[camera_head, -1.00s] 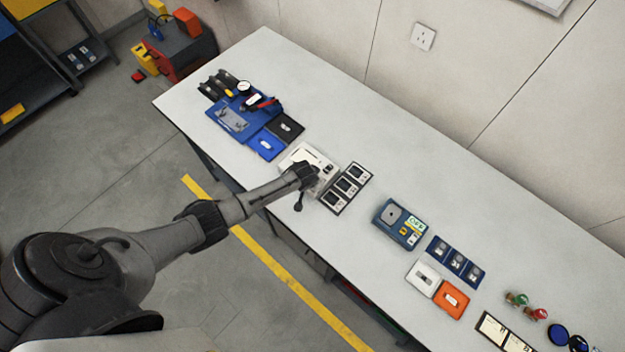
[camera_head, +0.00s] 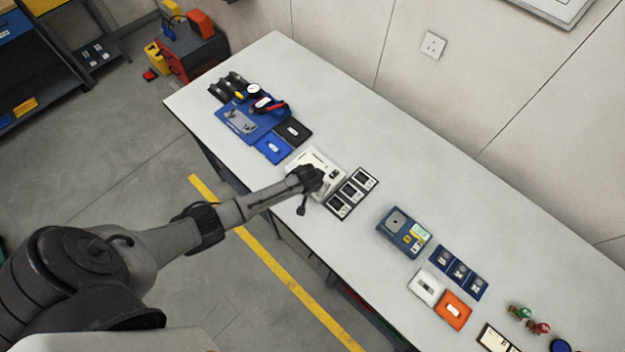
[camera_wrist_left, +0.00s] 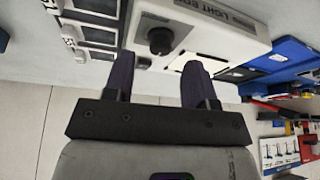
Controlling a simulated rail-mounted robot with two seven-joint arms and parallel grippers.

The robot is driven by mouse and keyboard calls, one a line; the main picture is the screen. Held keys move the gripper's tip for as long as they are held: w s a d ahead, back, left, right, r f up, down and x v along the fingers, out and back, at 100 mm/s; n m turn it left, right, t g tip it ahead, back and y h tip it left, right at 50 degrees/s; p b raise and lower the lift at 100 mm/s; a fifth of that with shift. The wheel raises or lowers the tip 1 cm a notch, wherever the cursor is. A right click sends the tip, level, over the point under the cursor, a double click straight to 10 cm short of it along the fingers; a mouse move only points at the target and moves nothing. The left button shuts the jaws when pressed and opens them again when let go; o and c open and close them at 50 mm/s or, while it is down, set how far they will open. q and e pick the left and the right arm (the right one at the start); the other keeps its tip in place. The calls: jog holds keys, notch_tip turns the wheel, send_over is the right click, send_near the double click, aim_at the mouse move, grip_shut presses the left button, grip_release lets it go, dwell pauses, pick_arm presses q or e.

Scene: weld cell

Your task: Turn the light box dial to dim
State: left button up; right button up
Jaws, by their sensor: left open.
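The light box (camera_head: 303,159) is a white box near the front edge of the bench. In the left wrist view the light box (camera_wrist_left: 215,32) shows its printed name and a round black dial (camera_wrist_left: 160,41). My left gripper (camera_wrist_left: 158,68) is open, its two dark fingers pointing at the box face. The dial appears between the fingertips, with gaps on both sides; I cannot tell how far the tips reach along it. In the head view my left gripper (camera_head: 309,181) covers the front of the box and hides the dial. My right gripper is out of view.
A strip of small framed samples (camera_head: 352,193) lies right of the box. Blue and black trays (camera_head: 273,147) lie to its left. A blue tester (camera_head: 404,232) stands further right. The back of the bench (camera_head: 400,150) is clear.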

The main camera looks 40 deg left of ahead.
pick_arm(q)
jog(key=v, duration=1.1)
dwell(0.4)
